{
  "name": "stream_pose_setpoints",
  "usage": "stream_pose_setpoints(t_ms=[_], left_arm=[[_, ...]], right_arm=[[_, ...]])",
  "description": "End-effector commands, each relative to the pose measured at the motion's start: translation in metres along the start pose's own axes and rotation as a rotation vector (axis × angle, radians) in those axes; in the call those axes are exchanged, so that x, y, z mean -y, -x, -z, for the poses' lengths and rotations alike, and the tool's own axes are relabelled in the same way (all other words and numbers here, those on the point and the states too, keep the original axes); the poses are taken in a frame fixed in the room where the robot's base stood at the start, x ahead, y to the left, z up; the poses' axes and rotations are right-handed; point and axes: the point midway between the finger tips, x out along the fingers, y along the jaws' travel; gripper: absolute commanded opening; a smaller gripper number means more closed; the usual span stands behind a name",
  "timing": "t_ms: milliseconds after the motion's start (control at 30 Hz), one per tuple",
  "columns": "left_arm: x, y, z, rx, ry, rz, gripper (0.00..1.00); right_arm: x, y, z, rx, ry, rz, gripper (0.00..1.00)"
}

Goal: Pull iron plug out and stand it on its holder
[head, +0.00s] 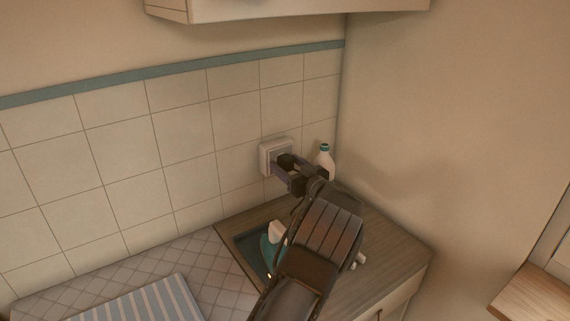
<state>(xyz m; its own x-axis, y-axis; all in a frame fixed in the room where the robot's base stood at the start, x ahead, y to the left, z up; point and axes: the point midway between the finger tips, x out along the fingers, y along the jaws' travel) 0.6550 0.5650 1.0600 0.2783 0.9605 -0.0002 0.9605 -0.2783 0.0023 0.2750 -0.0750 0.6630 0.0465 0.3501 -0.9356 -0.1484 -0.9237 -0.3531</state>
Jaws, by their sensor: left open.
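A white wall socket (269,157) is fixed to the tiles near the corner. My left gripper (284,168) is open, with its dark fingers right in front of the socket. The plug cannot be made out; the fingers cover much of the socket's front. I cannot tell whether the fingers touch anything. A teal and white thing (276,233), perhaps the iron, sits in a dark recessed area (243,247) of the counter, partly hidden by my left arm. A holder cannot be told apart there. My right gripper is not in view.
A white bottle with a teal cap (324,161) stands just right of the gripper. The wooden counter (395,248) is mostly clear at right. A striped cloth (150,304) lies at the front left. A cabinet (280,8) hangs above.

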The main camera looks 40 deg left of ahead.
Motion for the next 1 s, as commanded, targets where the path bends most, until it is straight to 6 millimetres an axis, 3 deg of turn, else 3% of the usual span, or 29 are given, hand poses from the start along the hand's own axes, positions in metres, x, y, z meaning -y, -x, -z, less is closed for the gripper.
stream_pose_setpoints(t_ms=[333, 1000], left_arm=[[0.0005, -0.0003, 0.0001, -0.001, -0.001, 0.001, 0.6], [0.0003, -0.0001, 0.0, 0.0, 0.0, 0.0, 0.05]], right_arm=[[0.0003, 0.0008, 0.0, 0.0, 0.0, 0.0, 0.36], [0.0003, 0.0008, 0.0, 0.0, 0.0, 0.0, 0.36]])
